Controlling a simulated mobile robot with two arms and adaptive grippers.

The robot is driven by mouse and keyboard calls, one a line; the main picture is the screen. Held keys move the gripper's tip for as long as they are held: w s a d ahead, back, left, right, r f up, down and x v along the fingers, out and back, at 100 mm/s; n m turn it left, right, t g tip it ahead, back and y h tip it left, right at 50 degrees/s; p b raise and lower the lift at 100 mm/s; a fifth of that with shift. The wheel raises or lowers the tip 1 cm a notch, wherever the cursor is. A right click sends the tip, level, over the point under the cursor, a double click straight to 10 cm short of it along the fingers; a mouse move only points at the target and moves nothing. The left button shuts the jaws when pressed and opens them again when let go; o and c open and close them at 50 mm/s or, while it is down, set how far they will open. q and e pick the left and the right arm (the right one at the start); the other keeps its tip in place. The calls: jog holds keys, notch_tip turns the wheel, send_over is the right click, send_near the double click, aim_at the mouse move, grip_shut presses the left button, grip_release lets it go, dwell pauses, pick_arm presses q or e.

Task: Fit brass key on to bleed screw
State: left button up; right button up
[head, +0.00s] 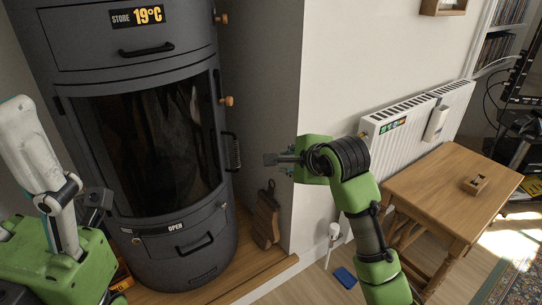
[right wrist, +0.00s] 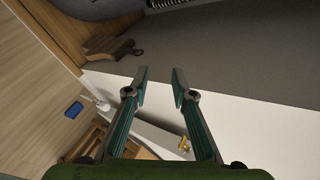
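A white radiator (head: 420,125) hangs on the wall at the right of the head view. A small brass fitting (head: 364,134) sits at its near upper end, and a brass piece (right wrist: 183,143) also shows in the right wrist view; I cannot tell whether it is the bleed screw or the key. A small wooden holder (head: 476,183) lies on the wooden table; its contents are too small to make out. My right gripper (head: 270,159) is left of the radiator, before the wall's corner. In the right wrist view its fingertips (right wrist: 160,75) are apart and empty. I cannot make out my left gripper's fingers.
A dark stove (head: 150,150) with a glass door and protruding knobs stands left. A wooden table (head: 440,195) stands before the radiator. A dark wooden object (head: 266,215) leans by the wall corner. A blue item (head: 345,277) lies on the floor.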

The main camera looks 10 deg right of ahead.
jog(key=a+n+g+y+p, duration=0.1)
jog(key=s+a+n+g+y+p, duration=0.1)
jog(key=a+p, duration=0.1)
jog(key=s+a+n+g+y+p, duration=0.1)
jog(key=n+p, duration=0.1)
jog(key=shift+a+y, duration=0.3)
jog(key=shift+a, duration=0.1)
jog(key=shift+d, duration=0.1)
